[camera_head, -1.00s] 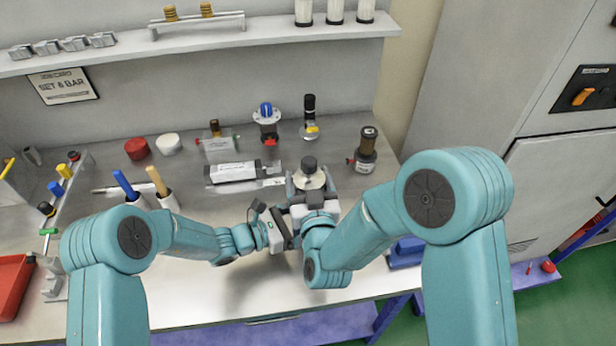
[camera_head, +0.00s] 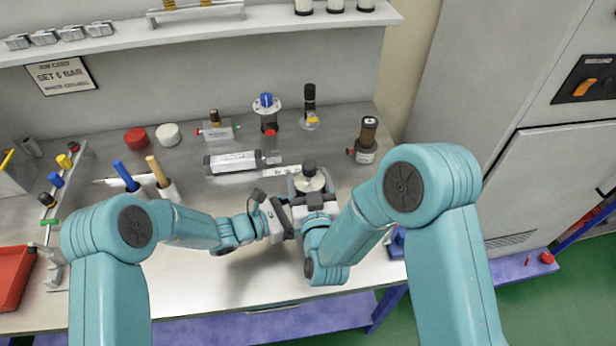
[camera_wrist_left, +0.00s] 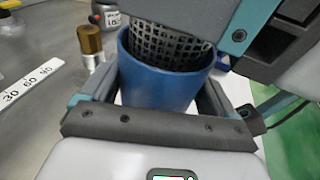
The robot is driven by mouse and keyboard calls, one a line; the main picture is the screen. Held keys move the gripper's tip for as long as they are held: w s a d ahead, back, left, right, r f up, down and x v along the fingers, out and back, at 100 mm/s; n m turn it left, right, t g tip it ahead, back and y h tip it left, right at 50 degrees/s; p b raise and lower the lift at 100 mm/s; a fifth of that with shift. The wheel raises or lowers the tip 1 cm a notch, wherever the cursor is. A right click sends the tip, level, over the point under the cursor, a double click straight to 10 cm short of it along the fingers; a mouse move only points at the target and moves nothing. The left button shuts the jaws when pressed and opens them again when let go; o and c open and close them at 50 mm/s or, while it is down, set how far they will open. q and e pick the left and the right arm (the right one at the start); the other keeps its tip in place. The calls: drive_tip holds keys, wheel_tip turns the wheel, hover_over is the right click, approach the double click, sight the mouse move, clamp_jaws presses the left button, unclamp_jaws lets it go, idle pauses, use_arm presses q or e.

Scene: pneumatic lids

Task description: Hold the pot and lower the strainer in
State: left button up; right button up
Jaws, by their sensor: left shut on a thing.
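The blue pot (camera_wrist_left: 152,88) stands upright in the left wrist view, between the two fingers of my left gripper (camera_wrist_left: 155,98), which is shut on it. The dark perforated strainer (camera_wrist_left: 165,48) sits partly inside the pot's mouth, its mesh wall showing above the rim. In the head view my left gripper (camera_head: 284,214) meets my right gripper (camera_head: 312,190) at the bench front. A pale disc with a dark knob, the strainer's top (camera_head: 311,181), shows between the right gripper's fingers. Whether those fingers press on it is unclear. The pot is mostly hidden there.
A silver cylinder (camera_head: 232,162) and a white scale strip lie just behind the grippers. A brown-topped bottle (camera_head: 366,142) stands to the right. Blue and tan handles (camera_head: 158,172) stand in holders at left. The bench front is clear.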

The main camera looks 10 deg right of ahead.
use_arm(q)
drive_tip(key=shift+f, duration=0.15)
use_arm(e)
drive_tip(key=shift+f, duration=0.9)
drive_tip(key=o, duration=1.3)
drive_tip(key=shift+o, duration=0.2)
use_arm(q)
drive_tip(key=shift+r+p, duration=0.4)
drive_tip(key=shift+r, duration=0.05)
drive_tip(key=shift+w+r+p, duration=0.15)
drive_tip(key=shift+r+p, duration=0.1)
drive_tip(key=shift+p, duration=0.1)
drive_tip(key=shift+s+r, duration=0.15)
drive_tip(key=shift+s, duration=0.1)
drive_tip(key=shift+w, duration=0.1)
use_arm(e)
wheel_tip(320, 180, up, 22)
drive_tip(key=shift+r, duration=0.15)
